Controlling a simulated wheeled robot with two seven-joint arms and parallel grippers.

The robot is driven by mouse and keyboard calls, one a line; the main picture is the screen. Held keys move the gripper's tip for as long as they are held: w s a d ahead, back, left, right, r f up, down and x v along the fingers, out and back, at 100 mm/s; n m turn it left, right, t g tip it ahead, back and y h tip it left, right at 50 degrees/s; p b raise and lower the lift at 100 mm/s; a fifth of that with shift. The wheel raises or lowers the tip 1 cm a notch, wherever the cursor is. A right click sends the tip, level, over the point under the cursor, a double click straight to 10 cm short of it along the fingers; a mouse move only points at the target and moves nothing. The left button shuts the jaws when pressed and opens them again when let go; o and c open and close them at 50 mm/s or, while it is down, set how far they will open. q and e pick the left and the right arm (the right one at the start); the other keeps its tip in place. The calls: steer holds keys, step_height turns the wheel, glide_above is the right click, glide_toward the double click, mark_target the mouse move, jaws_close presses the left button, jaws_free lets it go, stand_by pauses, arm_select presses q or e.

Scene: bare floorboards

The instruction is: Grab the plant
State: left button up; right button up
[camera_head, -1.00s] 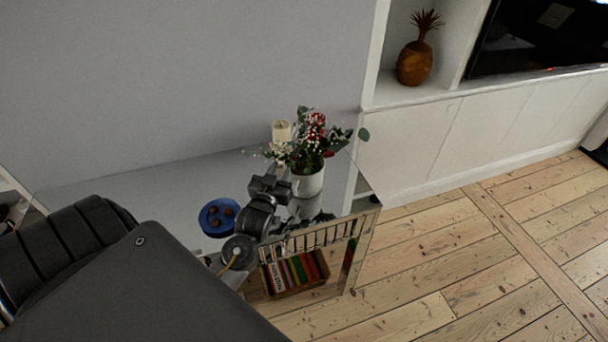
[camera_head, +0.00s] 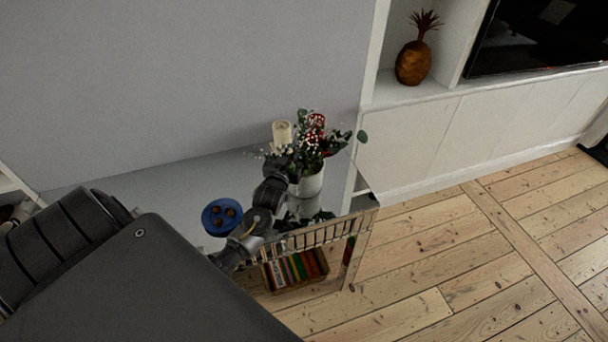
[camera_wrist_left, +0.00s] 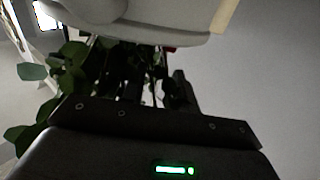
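The plant (camera_head: 318,146), with green leaves and red and white flowers, stands upright in a white pot (camera_head: 311,184) on a glass-topped console table (camera_head: 160,190). My left gripper (camera_head: 281,163) is at the plant's left side, close against the leaves and the pot's upper edge. In the left wrist view the leaves (camera_wrist_left: 72,65) hang around the dark fingers, and a pale rounded surface fills the top. The fingertips are partly hidden, so I cannot tell whether they are open or touch the plant. My right gripper is not in view.
A cream candle (camera_head: 281,132) stands just behind the gripper. A box of books (camera_head: 295,270) is on the lower shelf. Floorboards (camera_head: 440,270) at right are clear.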

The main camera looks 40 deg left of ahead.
arm_select(q)
jaws_close()
stand_by(1.3)
steer(key=shift+a+r, duration=0.1)
steer(key=shift+r, duration=0.05)
